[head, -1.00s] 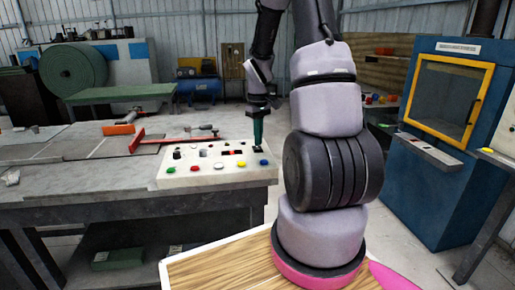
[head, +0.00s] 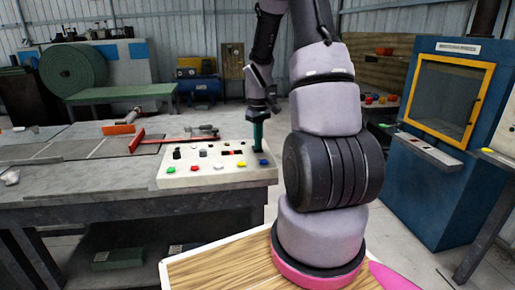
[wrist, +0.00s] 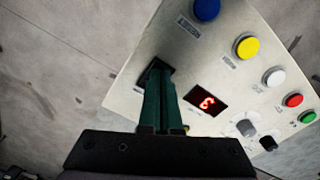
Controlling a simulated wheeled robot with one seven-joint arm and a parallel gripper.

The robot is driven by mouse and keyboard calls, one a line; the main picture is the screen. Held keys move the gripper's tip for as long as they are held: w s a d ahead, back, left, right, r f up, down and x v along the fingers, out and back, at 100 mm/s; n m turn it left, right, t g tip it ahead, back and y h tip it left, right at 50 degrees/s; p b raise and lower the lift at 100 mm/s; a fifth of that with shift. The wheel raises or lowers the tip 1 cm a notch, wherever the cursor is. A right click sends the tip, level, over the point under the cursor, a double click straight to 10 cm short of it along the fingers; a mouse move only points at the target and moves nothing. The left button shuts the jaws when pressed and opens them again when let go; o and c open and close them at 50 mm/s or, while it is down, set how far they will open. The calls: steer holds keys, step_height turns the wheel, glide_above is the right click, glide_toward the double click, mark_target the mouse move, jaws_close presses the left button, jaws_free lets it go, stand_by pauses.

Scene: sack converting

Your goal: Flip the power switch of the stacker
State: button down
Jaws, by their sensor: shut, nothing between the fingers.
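The stacker's control panel (head: 215,179) is a pale, sloped box at the front right corner of the grey table; it also fills much of the wrist view (wrist: 120,100). A black, square-framed switch (wrist: 156,63) sits near one edge of the panel, beside the blue button. My gripper (head: 257,149) points down at the panel's right part. Its green fingers (wrist: 157,72) are shut together and empty. Their tips overlap the switch and hide most of it. I cannot tell whether they touch it, or which way the switch is set.
A red digital display (wrist: 206,100) reads 3 beside the fingers. Blue (wrist: 207,9), yellow (wrist: 247,47), white (wrist: 275,77), red (wrist: 294,100) and green (wrist: 307,117) buttons line the panel. Two knobs stand near the display. A red-handled tool (head: 137,140) lies on the table behind.

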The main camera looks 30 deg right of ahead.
steer(key=shift+f, duration=0.15)
steer(key=shift+r, duration=3.45)
steer(key=s+a+r+m+t, duration=0.2)
steer(key=s+a+r, duration=0.1)
steer(key=r, duration=0.4)
steer(key=s+a+r+m+t, duration=0.1)
steer(key=s+a+r, duration=0.3)
steer(key=r, duration=0.3)
steer(key=s+a+r+m+t+y, duration=0.2)
steer(key=s+a+r+m+t, duration=0.2)
steer(key=s, duration=0.8)
step_height(320, 180, up, 4)
steer(key=shift+s+a+r, duration=0.2)
steer(key=shift+s+a, duration=0.1)
steer(key=shift+a, duration=0.85)
